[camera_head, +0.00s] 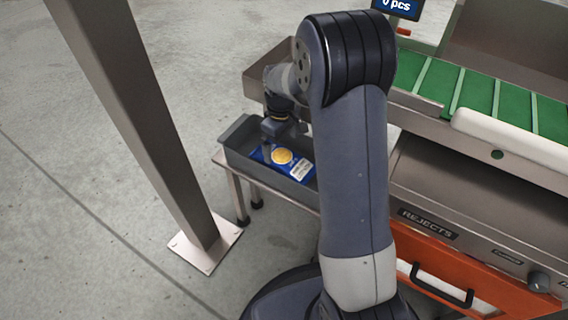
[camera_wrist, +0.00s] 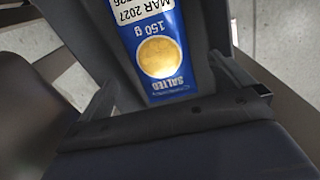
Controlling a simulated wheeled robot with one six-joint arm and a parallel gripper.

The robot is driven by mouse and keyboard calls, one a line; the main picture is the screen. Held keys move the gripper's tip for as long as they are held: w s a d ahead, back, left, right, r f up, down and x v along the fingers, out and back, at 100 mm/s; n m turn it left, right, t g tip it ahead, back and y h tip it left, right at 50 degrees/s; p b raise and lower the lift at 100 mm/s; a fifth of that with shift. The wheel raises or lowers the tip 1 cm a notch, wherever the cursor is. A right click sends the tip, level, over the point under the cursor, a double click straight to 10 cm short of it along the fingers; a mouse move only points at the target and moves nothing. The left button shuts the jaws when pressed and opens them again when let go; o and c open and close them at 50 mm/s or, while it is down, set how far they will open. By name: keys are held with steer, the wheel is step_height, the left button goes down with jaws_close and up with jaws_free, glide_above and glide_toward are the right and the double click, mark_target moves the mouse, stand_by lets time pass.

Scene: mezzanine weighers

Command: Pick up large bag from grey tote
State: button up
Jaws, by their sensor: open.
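The large bag is a blue bag (camera_head: 297,168) with a round yellow patch and a white label, lying in the grey tote (camera_head: 235,156). In the wrist view the bag (camera_wrist: 163,82) reads "SALTED" and "150 g", with a date label at the top edge. My gripper (camera_head: 268,152) is open, low over the tote at the left part of the bag. In the wrist view the bag lies between the open fingers of my gripper (camera_wrist: 168,85). I cannot tell whether the fingers touch it. My arm hides the tote's right end in the head view.
The tote stands on a low metal stand (camera_head: 236,182). A brown-grey bin (camera_head: 262,72) is behind it. A steel post (camera_head: 150,120) rises at the left. A green cleated conveyor (camera_head: 480,92) and an orange drawer marked REJECTS (camera_head: 450,262) are at the right.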

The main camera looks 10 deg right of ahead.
mark_target(281, 154)
steer(key=shift+w+f, duration=0.15)
steer(key=shift+f, duration=0.4)
steer(key=shift+w+f, duration=0.15)
steer(key=shift+f, duration=0.4)
step_height(281, 154, down, 5)
steer(key=b, duration=0.3)
steer(key=shift+s+a, duration=0.1)
steer(key=c, duration=0.9)
